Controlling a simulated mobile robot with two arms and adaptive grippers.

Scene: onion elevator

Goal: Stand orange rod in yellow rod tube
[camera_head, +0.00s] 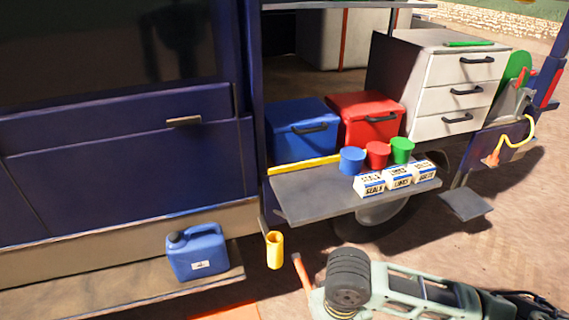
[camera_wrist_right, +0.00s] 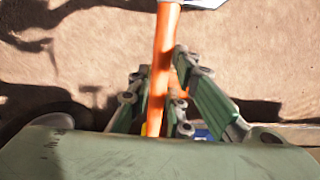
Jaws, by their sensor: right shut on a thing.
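The orange rod (camera_head: 301,272) shows at the lower middle of the head view, its upper end leaning to the left. My right gripper (camera_head: 312,297) comes in from the right and is shut on it. In the right wrist view the rod (camera_wrist_right: 163,55) runs lengthwise between the green fingers of my right gripper (camera_wrist_right: 157,103). The yellow rod tube (camera_head: 275,252) stands upright with its open top up, by the side of the vehicle. It is a short way left of the rod and apart from it in the picture. My left gripper is not in view.
A grey shelf (camera_head: 310,202) above the tube bears blue, red and green cups (camera_head: 377,154) and white labelled boxes (camera_head: 369,187). A blue jerrycan (camera_head: 197,252) stands on the step (camera_head: 150,290) at left. The sandy ground (camera_head: 480,250) at right is largely clear.

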